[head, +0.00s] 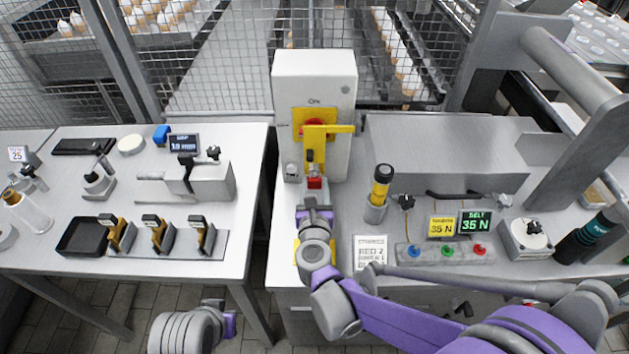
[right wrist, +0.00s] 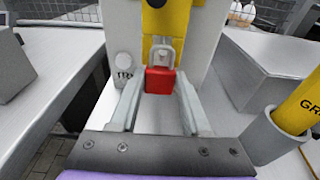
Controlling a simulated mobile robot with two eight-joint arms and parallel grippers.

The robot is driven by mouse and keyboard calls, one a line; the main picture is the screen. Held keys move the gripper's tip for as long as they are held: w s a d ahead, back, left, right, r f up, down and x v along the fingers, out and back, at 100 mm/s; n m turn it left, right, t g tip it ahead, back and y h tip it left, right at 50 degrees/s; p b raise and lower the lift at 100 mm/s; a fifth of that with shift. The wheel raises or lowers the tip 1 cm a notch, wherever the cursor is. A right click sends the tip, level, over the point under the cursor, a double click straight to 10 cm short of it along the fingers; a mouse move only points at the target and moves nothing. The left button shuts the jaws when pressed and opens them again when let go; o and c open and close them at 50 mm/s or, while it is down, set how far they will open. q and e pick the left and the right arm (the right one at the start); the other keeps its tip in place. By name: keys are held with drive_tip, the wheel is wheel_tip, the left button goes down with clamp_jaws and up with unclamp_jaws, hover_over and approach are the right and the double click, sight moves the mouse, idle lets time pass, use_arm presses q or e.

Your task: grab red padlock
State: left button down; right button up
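The red padlock (head: 315,183) is in the middle of the head view, low on the front of a white switch box (head: 314,88) with a yellow lever (head: 328,130). In the right wrist view the padlock (right wrist: 160,80) hangs upright, its grey shackle up against the yellow part. My right gripper (head: 315,193) is right in front of it. In the right wrist view its two fingers (right wrist: 160,98) are apart, one on each side of the padlock, with gaps visible beside it. My left arm shows at the bottom left of the head view; its fingertips are not visible.
A yellow-and-black cylinder (head: 381,185) stands in a grey holder right of the box. A button panel (head: 446,254) and small displays (head: 474,222) lie farther right. The left table (head: 200,262) is separated by a gap. Wire mesh stands behind.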

clamp_jaws()
